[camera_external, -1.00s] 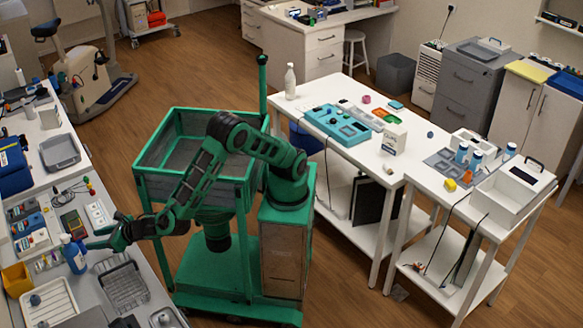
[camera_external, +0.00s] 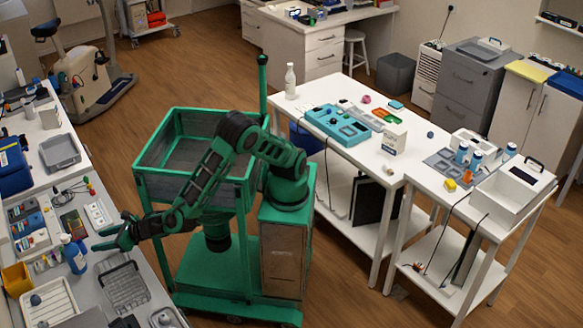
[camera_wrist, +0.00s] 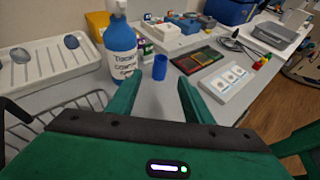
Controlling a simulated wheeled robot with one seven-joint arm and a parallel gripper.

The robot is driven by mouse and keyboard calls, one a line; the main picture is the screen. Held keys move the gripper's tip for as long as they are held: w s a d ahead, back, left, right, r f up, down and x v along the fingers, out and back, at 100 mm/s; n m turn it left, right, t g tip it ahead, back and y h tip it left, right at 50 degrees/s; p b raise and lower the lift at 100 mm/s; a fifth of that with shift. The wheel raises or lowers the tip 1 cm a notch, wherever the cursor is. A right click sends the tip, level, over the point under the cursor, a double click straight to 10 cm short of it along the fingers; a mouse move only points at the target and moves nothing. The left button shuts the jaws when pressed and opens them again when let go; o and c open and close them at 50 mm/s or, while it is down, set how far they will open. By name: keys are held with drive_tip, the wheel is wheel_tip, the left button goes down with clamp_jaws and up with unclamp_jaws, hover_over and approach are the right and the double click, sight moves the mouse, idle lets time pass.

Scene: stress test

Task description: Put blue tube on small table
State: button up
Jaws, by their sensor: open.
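The blue tube (camera_wrist: 160,67) is a short open-topped cylinder standing upright on the grey left workbench (camera_wrist: 72,101). In the wrist view it lies beyond the fingertips, roughly midway between them and apart from both. My gripper (camera_wrist: 158,86) is open and empty; in the external view my gripper (camera_external: 97,240) reaches over the bench at the left. I cannot make out the tube clearly there. A small white table (camera_external: 436,194) stands at the right, carrying blue-capped bottles and a white box.
A labelled blue spray bottle (camera_wrist: 119,50) stands just left of the tube; it also shows in the external view (camera_external: 74,256). A wire basket (camera_wrist: 62,120), a white tray (camera_wrist: 45,62) and a white panel (camera_wrist: 228,82) are near. A larger white table (camera_external: 345,85) adjoins the small one.

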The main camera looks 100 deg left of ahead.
sight(83, 244)
drive_tip(key=shift+s+a+f, duration=0.2)
drive_tip(key=shift+s+f, duration=0.25)
drive_tip(key=shift+x, duration=5.1)
drive_tip(key=shift+d+r, duration=0.15)
drive_tip(key=shift+d, duration=0.05)
clamp_jaws()
drive_tip(key=shift+r, duration=0.1)
drive_tip(key=shift+r, duration=0.45)
drive_tip(key=r, duration=0.1)
drive_tip(key=w+r, duration=0.1)
drive_tip(key=r, duration=0.1)
drive_tip(key=shift+d+r, duration=0.15)
drive_tip(key=shift+r, duration=0.15)
drive_tip(key=d+r+v, duration=0.1)
drive_tip(key=v, duration=1.1)
drive_tip(key=shift+s+d+r, duration=0.25)
drive_tip(key=shift+d+r, duration=0.1)
drive_tip(key=shift+r, duration=0.05)
